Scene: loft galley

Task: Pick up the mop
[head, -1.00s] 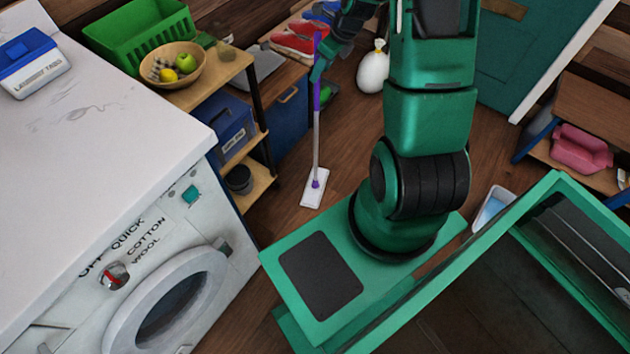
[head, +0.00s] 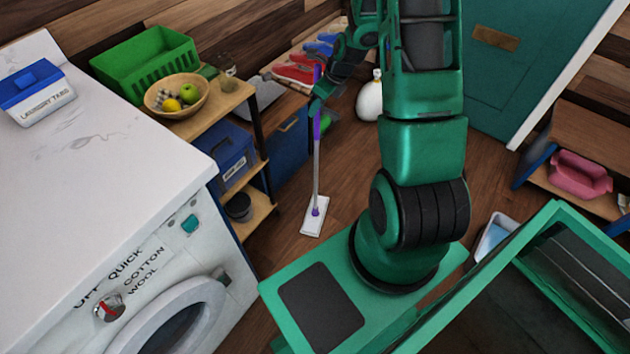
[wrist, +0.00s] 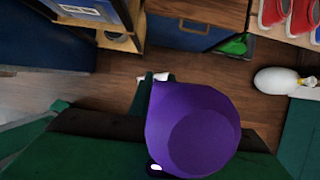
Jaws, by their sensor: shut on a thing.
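The mop (head: 317,165) stands upright in the head view, with a purple grip, a grey pole and a flat white head (head: 315,216) at floor level. My gripper (head: 315,106) is shut on the purple upper part of the handle. In the wrist view the purple handle end (wrist: 195,128) fills the middle, close to the camera, and hides most of my fingers. Whether the mop head touches the floor or hangs just above it, I cannot tell.
A white washing machine (head: 120,200) and a wooden shelf unit (head: 225,105) stand to the left. A low tub (head: 492,238) lies to the right. Wood floor around the mop head is clear.

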